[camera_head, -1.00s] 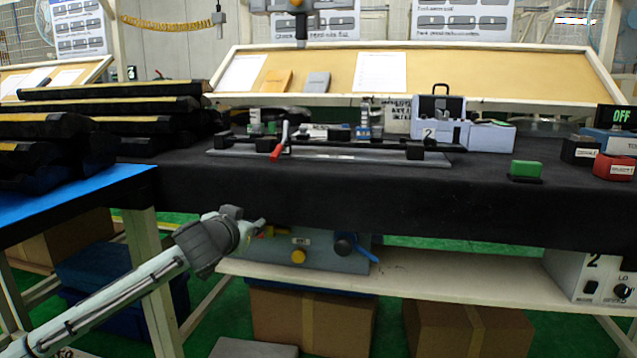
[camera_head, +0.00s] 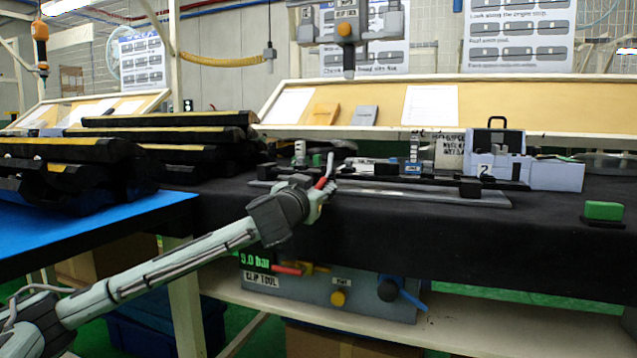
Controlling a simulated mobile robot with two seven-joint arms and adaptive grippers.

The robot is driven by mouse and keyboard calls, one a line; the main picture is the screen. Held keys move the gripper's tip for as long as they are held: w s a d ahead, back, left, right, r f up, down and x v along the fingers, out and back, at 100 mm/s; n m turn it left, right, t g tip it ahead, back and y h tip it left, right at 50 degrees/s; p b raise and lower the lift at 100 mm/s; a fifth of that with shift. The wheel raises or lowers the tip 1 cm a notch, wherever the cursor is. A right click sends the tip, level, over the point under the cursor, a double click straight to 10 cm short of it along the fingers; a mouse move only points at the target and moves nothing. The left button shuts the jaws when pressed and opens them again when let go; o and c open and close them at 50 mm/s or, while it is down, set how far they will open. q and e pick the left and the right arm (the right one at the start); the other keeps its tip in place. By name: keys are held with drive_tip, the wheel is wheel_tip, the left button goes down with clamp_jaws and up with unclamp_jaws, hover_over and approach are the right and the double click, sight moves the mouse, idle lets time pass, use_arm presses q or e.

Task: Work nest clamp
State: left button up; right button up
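The work nest (camera_head: 490,198) is a long grey bar fixture on the black-covered bench, in the middle of the head view. Its clamp has a red lever (camera_head: 326,172) near the left part of the bar, slanting down toward the front. My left gripper (camera_head: 324,200) is at the front bench edge, at the lower end of the red lever, and overlaps it in the picture. I cannot tell whether the fingers touch the lever or how far they are open. The gripper hides part of the bar's left side. My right gripper is not in view.
Dark trim parts (camera_head: 165,130) are stacked at the left, by a blue-topped table (camera_head: 90,235). A white box marked 2 (camera_head: 545,174) and a green button (camera_head: 604,211) stand to the right. A grey clip tool unit (camera_head: 310,292) sits under the bench.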

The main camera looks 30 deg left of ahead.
use_arm(q)
drive_tip(key=shift+w+a, duration=0.1)
drive_tip(key=shift+w, duration=0.1)
drive_tip(key=shift+c, duration=0.5)
clamp_jaws()
